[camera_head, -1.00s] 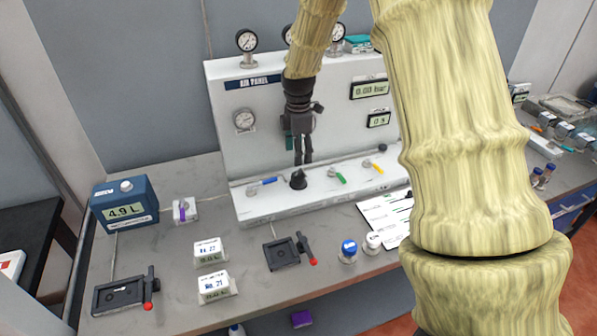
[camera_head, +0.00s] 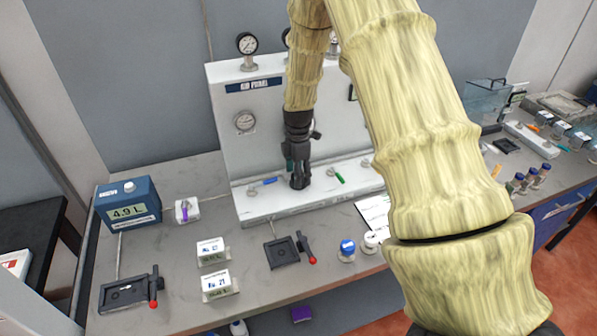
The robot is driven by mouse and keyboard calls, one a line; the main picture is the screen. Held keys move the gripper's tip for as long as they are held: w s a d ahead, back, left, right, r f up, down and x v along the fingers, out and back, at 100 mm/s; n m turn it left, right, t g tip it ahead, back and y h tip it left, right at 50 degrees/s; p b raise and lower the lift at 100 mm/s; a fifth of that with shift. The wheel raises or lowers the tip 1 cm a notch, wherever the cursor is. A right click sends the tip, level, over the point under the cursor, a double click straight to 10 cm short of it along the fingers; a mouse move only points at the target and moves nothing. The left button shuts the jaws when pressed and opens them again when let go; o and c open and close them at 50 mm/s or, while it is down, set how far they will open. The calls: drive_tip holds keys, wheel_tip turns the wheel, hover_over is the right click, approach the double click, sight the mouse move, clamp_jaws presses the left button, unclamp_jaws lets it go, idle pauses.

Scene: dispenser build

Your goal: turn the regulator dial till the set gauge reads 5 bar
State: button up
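The white air panel (camera_head: 222,110) stands on the bench with a base ledge in front. My gripper (camera_head: 299,182) points down onto this ledge, where the black regulator dial stands. The fingers cover the dial, and I cannot tell whether they grip it or only surround it. A round gauge (camera_head: 245,121) is on the panel face, left of my gripper, and another gauge (camera_head: 247,44) stands on the panel top. Their readings are too small to tell. My arm hides most of the digital bar display at the right of the panel.
A blue-handled valve (camera_head: 263,181) lies left of my gripper and a green-handled valve (camera_head: 336,174) lies right of it, both close. A lever block (camera_head: 284,251), white boxes (camera_head: 211,251) and a blue-capped jar (camera_head: 347,250) stand on the bench in front.

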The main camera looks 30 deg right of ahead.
drive_tip(key=c, duration=1)
